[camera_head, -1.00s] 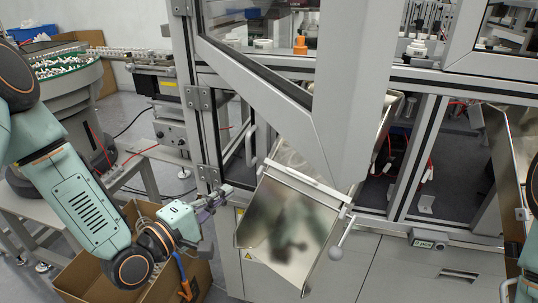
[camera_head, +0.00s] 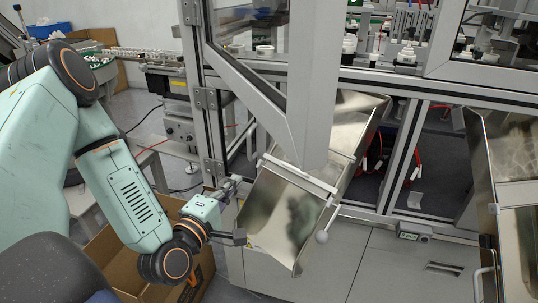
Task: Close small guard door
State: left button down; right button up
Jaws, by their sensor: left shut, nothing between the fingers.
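A grey-framed guard door with a clear pane (camera_head: 252,84) stands swung out from the cell at the upper middle. Its wide grey end post (camera_head: 314,90) hangs over a metal chute. Below it, a smaller framed opening at the left post has hinges (camera_head: 213,168); the small door's own panel is hard to make out behind the chute. My left gripper (camera_head: 236,184) is shut and empty, just left of the chute and close to the lower hinge. I cannot tell whether it touches anything. My right gripper is not in view.
Another metal chute (camera_head: 518,225) stands at the right. A cardboard box (camera_head: 130,262) is below my left arm. A feeder rail (camera_head: 150,57) lies behind on the left.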

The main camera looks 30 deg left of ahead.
aim_at(264, 147)
pick_arm(q)
jog(key=w, duration=0.4)
jog(key=w+a+b, duration=0.1)
jog(key=w, duration=0.4)
jog(key=w+a+b, duration=0.1)
jog(key=w, duration=0.4)
jog(key=shift+f, duration=0.15)
jog(key=shift+w, duration=0.1)
jog(key=shift+a, duration=0.1)
jog(key=shift+w, duration=0.15)
jog(key=shift+w+b, duration=0.45)
jog(key=shift+b, duration=0.25)
jog(key=shift+w, duration=0.1)
